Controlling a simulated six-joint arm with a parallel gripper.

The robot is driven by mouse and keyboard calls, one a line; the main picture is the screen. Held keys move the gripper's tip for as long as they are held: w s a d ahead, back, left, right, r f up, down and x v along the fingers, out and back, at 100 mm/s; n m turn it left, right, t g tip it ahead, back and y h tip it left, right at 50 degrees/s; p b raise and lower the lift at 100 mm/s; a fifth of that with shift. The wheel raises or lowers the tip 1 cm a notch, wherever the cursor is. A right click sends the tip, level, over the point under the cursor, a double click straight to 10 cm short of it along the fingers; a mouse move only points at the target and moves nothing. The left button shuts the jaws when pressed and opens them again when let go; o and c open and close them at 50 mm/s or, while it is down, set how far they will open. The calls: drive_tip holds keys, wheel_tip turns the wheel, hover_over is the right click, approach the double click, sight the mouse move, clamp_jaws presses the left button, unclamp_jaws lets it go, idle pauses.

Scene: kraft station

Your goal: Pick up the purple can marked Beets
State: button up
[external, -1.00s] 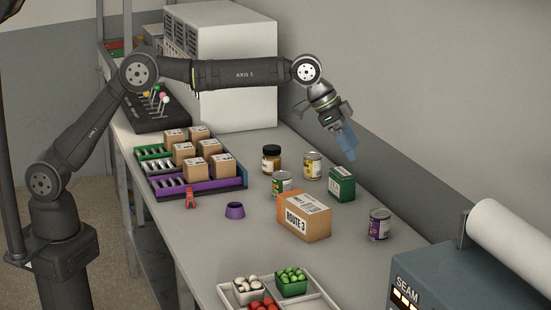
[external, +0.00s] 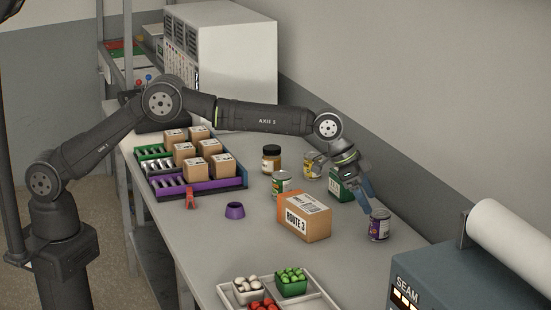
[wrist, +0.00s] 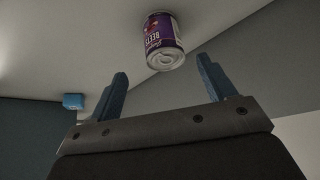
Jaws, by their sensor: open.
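The purple can marked Beets (external: 379,226) stands upright on the worktable, right of the Route 3 box. In the wrist view the can (wrist: 162,40) shows ahead of the fingers, its label upside down and readable as Beets. My gripper (external: 367,200) is open, with blue fingers pointing down just above and left of the can. In the wrist view my gripper (wrist: 165,85) has its two fingers spread, with nothing between them. The can lies beyond the fingertips, roughly centred between them. In the external view the fingers overlap close to the can's top; I cannot tell whether they touch it.
The Route 3 box (external: 304,217) stands left of the can. A green box (external: 340,187) and a yellow-labelled can (external: 308,166) stand behind, partly hidden by my gripper. The dark Seam machine (external: 430,275) stands at the front right. The table between box and can is clear.

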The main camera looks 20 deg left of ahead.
sight(377, 212)
drive_tip(key=shift+w+x, duration=0.15)
drive_tip(key=shift+x, duration=1.75)
drive_tip(key=shift+w+x, duration=0.1)
drive_tip(key=shift+x, duration=1.85)
drive_tip(key=shift+r, duration=0.1)
drive_tip(key=shift+c, duration=0.5)
drive_tip(key=shift+d, duration=0.1)
drive_tip(key=c, duration=1.1)
